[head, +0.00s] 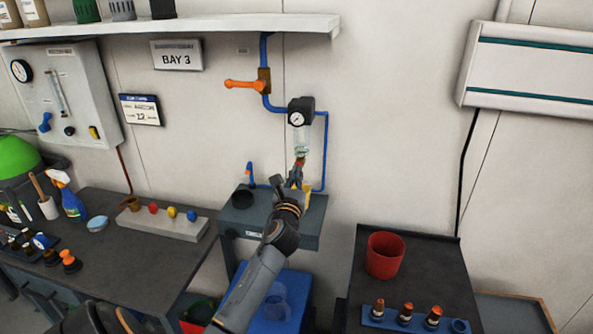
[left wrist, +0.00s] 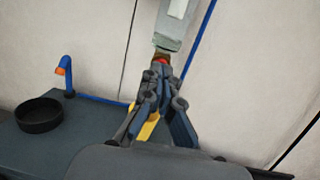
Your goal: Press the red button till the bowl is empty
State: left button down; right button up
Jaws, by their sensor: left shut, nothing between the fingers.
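The clear bowl (head: 302,142) hangs under a black regulator with a round gauge (head: 297,119) on the wall. In the left wrist view the bowl (left wrist: 170,30) is pale, with a greenish-brown band at its bottom; I cannot tell how much liquid it holds. The red button (head: 300,161) is at the bowl's underside and also shows in the left wrist view (left wrist: 160,60). My left gripper (head: 298,174) is shut and empty, pointing up, its tips right under the button. They seem to touch it, and partly hide it. My right gripper is not in view.
Below is a small grey shelf (head: 312,240) with a black dish (head: 243,199) and a blue spout (head: 249,174). A yellow thing (head: 307,190) is partly behind my gripper. Benches stand either side; the right one holds a red bucket (head: 384,256). Blue pipes run beside the bowl.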

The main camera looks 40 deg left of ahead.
pick_arm(q)
jog(key=shift+w+a, duration=0.15)
jog(key=shift+w, duration=0.1)
